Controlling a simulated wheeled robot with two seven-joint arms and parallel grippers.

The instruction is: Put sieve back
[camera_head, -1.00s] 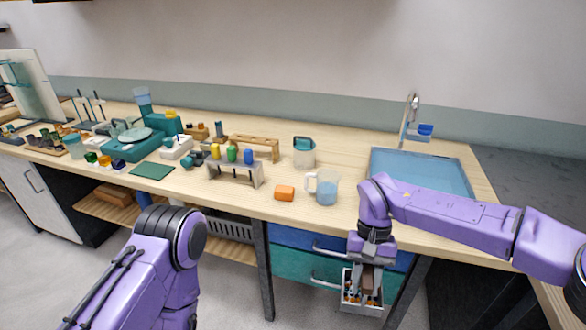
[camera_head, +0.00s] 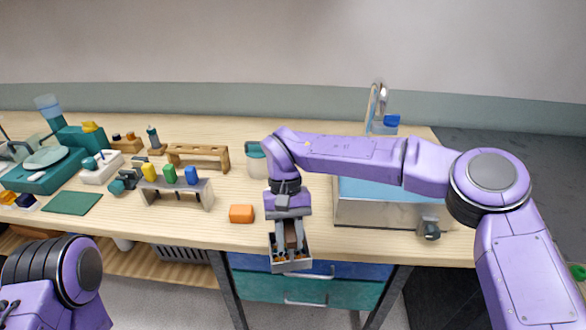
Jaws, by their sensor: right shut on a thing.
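A sink-like basin (camera_head: 385,212) with blue inside lies behind my right arm, a tap (camera_head: 376,105) at its back. An orange block (camera_head: 241,214), a rack with coloured caps (camera_head: 178,193) and a wooden rack (camera_head: 198,151) stand left. Blue and teal drawers (camera_head: 300,288) are below.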

